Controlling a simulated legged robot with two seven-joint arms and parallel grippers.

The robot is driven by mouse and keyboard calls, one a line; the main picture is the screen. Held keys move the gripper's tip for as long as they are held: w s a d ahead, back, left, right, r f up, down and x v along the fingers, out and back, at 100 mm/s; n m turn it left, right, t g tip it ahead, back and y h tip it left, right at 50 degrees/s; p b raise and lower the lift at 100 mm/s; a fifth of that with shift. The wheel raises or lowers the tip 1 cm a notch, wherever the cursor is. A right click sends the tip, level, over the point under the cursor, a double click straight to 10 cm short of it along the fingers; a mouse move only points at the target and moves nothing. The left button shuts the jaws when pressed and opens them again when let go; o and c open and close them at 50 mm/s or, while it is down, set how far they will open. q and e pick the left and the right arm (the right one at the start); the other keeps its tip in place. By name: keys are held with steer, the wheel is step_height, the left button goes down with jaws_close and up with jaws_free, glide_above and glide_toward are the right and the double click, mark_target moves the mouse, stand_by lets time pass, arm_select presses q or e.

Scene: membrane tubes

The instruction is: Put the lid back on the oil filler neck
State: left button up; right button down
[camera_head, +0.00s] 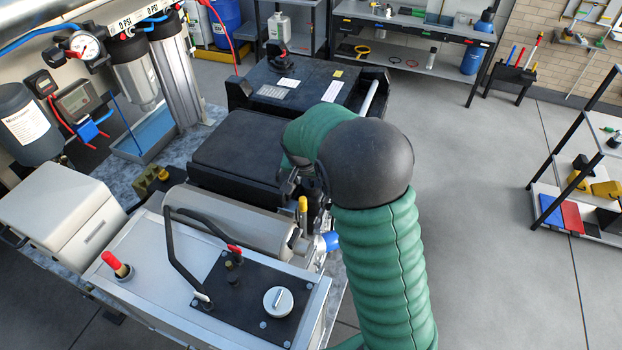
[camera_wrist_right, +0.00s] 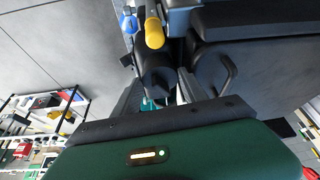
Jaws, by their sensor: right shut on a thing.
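My right gripper (camera_head: 292,183) is beside the engine, partly hidden behind my green arm. In the wrist view my right gripper (camera_wrist_right: 160,88) is shut on a dark rounded piece (camera_wrist_right: 158,68), which looks like the lid. The oil filler neck cannot be made out clearly in either view. A yellow-capped upright part (camera_head: 303,206) stands close by the gripper; it also shows in the wrist view (camera_wrist_right: 154,33), just beyond the held piece. I cannot tell whether the lid touches anything. My left gripper is not in view.
A grey cylinder (camera_head: 232,218) and a light metal box (camera_head: 150,265) with a black bent handle (camera_head: 185,245) lie at the front left. A black block (camera_head: 240,148) is behind the cylinder. Filter housings (camera_head: 135,75) stand at the back left. Open floor (camera_head: 500,210) lies to the right.

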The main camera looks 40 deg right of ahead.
steer(key=shift+a, duration=0.15)
steer(key=c, duration=0.7)
jaws_free()
steer(key=shift+o, duration=0.9)
steer(key=shift+s, duration=0.1)
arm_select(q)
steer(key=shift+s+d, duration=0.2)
arm_select(e)
steer(key=shift+d, duration=0.2)
steer(key=shift+c, duration=0.4)
steer(key=o, duration=0.3)
steer(key=shift+a+r, duration=0.1)
steer(key=shift+o, duration=0.2)
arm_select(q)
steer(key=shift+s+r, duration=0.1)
